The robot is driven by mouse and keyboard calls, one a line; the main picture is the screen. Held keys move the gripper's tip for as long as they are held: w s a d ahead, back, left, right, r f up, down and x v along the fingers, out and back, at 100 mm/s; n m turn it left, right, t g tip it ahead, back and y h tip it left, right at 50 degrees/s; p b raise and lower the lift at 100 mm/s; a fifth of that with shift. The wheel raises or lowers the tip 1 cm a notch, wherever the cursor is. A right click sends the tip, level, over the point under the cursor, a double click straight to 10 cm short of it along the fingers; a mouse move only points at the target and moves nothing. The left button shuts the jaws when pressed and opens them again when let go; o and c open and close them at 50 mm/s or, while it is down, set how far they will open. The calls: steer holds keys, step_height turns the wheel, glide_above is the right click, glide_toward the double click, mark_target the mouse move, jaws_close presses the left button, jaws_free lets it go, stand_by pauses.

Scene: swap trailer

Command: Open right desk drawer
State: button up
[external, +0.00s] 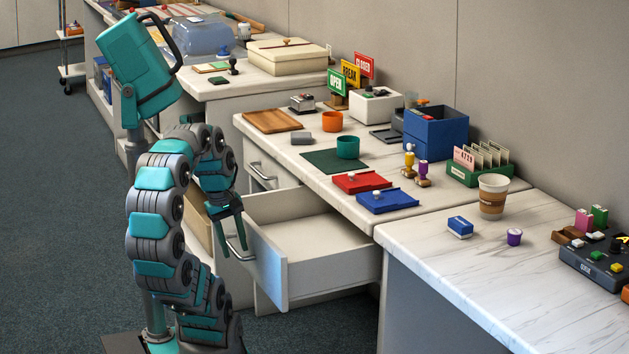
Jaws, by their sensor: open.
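A white desk drawer (312,240) is pulled well out from under the marble-topped desk, and its inside looks empty. Its metal handle (240,247) is on the drawer's front face, toward the left. My gripper (233,236) is open and points down at the drawer front, close to the handle. One finger is near the front panel's top edge; I cannot tell whether the fingers touch the handle. A second drawer (262,172) to the left, with its own handle, looks shut.
The desk top (290,153) holds a green cup (347,147), an orange cup (332,121), a red tray (361,182) and a blue tray (387,200). A nearer counter (470,262) stands to the right of the open drawer. Carpet (60,220) at left is clear.

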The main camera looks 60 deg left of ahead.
jaws_close()
stand_by(1.3)
